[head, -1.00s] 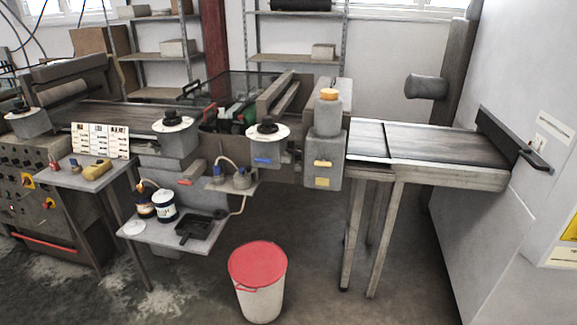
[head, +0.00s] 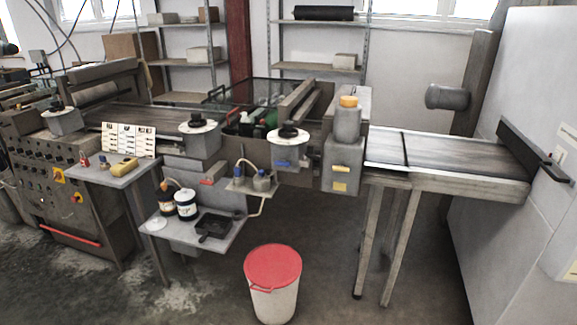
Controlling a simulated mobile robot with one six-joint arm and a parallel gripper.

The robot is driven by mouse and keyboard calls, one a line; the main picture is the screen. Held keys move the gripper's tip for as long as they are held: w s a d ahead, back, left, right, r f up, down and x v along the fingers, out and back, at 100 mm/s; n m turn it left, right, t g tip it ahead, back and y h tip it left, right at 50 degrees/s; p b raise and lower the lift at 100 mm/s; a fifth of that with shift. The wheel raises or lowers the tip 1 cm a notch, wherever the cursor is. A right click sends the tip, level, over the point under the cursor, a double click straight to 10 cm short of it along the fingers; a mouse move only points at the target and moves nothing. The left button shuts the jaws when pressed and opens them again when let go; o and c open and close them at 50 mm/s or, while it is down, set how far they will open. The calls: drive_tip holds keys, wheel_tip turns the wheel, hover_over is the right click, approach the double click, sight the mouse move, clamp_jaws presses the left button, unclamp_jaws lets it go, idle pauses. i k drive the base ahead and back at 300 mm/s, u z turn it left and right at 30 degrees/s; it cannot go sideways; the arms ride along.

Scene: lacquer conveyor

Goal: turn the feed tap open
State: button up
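Several small coloured levers show on the front of the lacquer machine: a red lever (head: 208,181), a blue lever (head: 283,163) below a knob-topped unit, and a yellow lever (head: 340,170) on the grey column. I cannot tell which of these is the feed tap, nor whether any is open. A small shelf with pots (head: 262,182) and pale hoses sits between the red and blue levers. My gripper is not in view.
A white bucket with a red lid (head: 273,264) stands on the floor before the machine. A lower shelf (head: 180,238) with cans and a black tray, and a side table (head: 92,173), jut forward. The conveyor table (head: 470,178) is at right.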

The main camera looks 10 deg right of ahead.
sight(278, 162)
drive_tip(key=i, duration=0.95)
drive_tip(key=z, duration=0.1)
drive_tip(key=k, duration=0.95)
drive_tip(key=u, duration=0.2)
drive_tip(key=i, duration=0.45)
drive_tip(key=z, duration=0.1)
